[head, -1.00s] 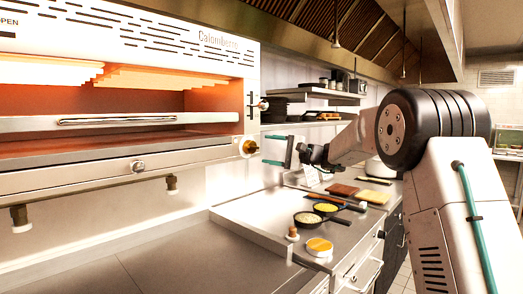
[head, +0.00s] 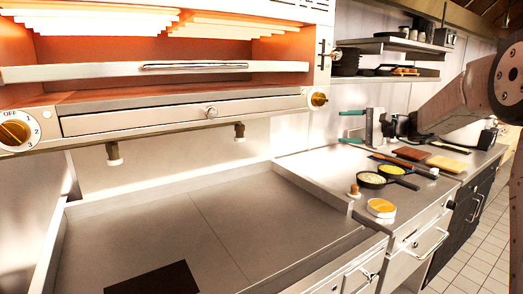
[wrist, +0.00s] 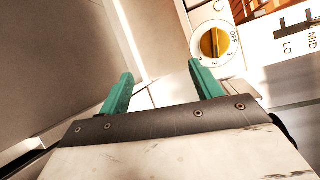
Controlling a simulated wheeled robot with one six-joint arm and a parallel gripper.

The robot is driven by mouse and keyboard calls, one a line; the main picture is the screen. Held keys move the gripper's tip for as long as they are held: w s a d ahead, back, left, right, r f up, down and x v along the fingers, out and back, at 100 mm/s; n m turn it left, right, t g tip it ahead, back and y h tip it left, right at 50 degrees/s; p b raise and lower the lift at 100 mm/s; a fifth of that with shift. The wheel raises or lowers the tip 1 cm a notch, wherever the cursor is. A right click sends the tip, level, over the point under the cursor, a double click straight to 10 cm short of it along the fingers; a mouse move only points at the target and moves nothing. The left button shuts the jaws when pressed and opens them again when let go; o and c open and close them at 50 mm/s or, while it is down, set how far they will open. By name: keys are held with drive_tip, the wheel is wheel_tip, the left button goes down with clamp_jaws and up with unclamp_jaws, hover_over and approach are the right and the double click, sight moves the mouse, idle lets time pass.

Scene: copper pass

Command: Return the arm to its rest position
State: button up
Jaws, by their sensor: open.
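My gripper (head: 340,127) is in the head view, right of the oven and above the back of the counter. Its two teal fingers point left and stand apart with nothing between them. My arm reaches in from the right edge, and its upper part is cut off. In the wrist view my gripper (wrist: 162,75) is open and empty. Beyond its fingers are a yellow dial (wrist: 214,42) on a white panel and grey metal surfaces. I cannot tell how far the fingertips are from the panel.
A glowing oven (head: 180,102) overhangs a flat griddle (head: 215,225) with a dark patch (head: 155,281). Small pans (head: 371,180), an orange-topped round tub (head: 381,207) and boards (head: 445,163) sit on the right counter. A shelf (head: 390,77) hangs behind. Tiled floor (head: 480,245) is clear at right.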

drive_tip(key=s+a+f+n+g+h, duration=0.1)
drive_tip(key=s+a+f+g+h, duration=0.15)
drive_tip(key=s, duration=0.55)
drive_tip(key=s+a+f+n+g+h, duration=0.1)
drive_tip(key=s+a+f+n+g, duration=0.15)
drive_tip(key=s, duration=0.65)
drive_tip(key=s+a+f+n+g+h, duration=0.1)
drive_tip(key=s+a+f+g+h, duration=0.2)
drive_tip(key=s, duration=0.5)
drive_tip(key=s+d+f+n+h, duration=0.2)
drive_tip(key=s+h, duration=0.1)
drive_tip(key=s, duration=1)
drive_tip(key=s+d+f+n+h, duration=0.1)
drive_tip(key=s+f+n+h, duration=0.1)
drive_tip(key=s, duration=1.1)
drive_tip(key=shift+d+n+h, duration=0.35)
drive_tip(key=shift+n+h, duration=0.1)
drive_tip(key=shift+h, duration=0.6)
